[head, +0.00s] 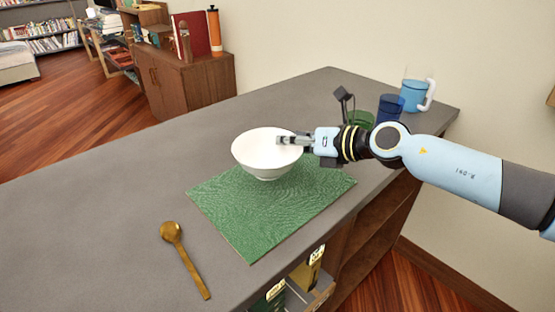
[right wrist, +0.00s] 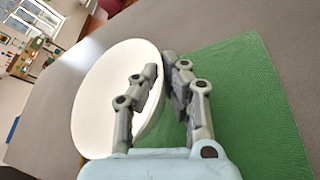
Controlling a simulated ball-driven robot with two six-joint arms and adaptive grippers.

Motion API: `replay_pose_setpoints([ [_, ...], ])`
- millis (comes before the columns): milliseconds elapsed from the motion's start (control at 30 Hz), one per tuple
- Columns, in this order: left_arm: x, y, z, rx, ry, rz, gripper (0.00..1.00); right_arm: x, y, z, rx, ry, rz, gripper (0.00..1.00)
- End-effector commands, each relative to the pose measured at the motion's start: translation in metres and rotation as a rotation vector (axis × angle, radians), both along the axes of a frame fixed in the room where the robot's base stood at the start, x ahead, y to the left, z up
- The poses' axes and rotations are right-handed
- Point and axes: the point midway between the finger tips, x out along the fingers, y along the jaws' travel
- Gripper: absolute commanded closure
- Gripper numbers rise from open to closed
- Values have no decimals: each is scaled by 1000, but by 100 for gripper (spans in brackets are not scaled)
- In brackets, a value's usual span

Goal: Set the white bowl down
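The white bowl (head: 256,153) is upright over the back left part of the green mat (head: 262,215). I cannot tell whether its base touches the mat. My right gripper (head: 286,140) reaches in from the right at the bowl's rim. In the right wrist view, one finger is inside the white bowl (right wrist: 100,95) and the other outside, with the rim pinched between the fingertips (right wrist: 163,72). The green mat (right wrist: 245,100) lies bare on the outer side of the fingers. My left gripper is in neither view.
A golden spoon (head: 186,262) lies on the grey counter (head: 110,225), left of the mat. A green cup (head: 361,118), a dark blue cup (head: 388,108) and a light blue mug (head: 412,95) stand at the back right, behind my right arm. The counter's left part is clear.

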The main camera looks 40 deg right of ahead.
Motion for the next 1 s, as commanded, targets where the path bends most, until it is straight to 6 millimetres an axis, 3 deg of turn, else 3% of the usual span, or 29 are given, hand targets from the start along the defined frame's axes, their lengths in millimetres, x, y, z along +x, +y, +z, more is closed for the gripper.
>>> replay_pose_setpoints([
  [200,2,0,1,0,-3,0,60,3,26,-15,2,-2,0,100],
  [500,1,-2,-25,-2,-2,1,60,4,28,-56,1,-1,0,100],
  [933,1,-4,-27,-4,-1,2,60,4,27,-60,0,-2,1,100],
  [1000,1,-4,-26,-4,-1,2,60,3,27,-60,0,-1,1,88],
])
